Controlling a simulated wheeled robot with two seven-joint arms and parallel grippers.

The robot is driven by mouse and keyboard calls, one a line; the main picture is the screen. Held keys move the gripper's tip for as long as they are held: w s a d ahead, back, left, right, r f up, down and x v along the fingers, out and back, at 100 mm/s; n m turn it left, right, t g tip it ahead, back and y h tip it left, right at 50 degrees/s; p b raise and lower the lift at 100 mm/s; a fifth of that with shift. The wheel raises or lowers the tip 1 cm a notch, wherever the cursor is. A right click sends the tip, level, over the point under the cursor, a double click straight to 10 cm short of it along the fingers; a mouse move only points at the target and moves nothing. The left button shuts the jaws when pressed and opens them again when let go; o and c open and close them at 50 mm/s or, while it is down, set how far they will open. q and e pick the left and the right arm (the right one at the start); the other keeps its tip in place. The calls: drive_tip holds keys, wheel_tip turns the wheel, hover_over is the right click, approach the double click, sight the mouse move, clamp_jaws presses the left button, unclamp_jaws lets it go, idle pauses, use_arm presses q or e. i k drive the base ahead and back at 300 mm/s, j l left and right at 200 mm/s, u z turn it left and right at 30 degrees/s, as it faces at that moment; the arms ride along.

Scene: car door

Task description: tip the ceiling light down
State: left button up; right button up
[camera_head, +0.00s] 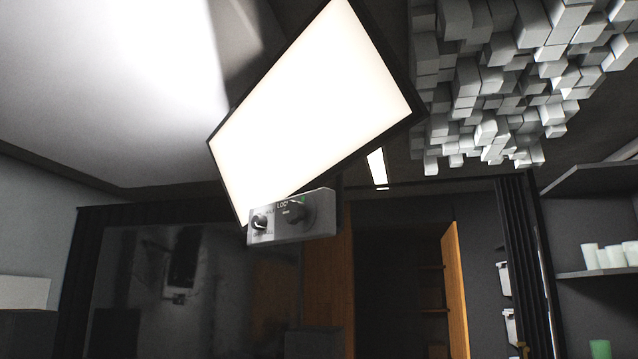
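The ceiling light (310,110) is a large, bright, flat rectangular panel with a dark frame, in the upper middle of the head view. Its face is lit and turned toward me, and it hangs tilted, with its upper right corner cut by the top edge. A grey control box (291,217) with two dark knobs and some lettering sits at its lower edge. Neither of my grippers shows in the head view. What holds the panel from behind is hidden.
A cluster of grey blocks (500,75) hangs from the ceiling at the upper right. Shelves (600,273) with pale cups stand at the right. An open wooden door (455,290) and a dark doorway lie behind. The space below the light looks clear.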

sight(337, 93)
drive_tip(key=i+l+u, duration=0.15)
drive_tip(key=u, duration=0.3)
drive_tip(key=i+l+u, duration=0.2)
drive_tip(key=u, duration=0.25)
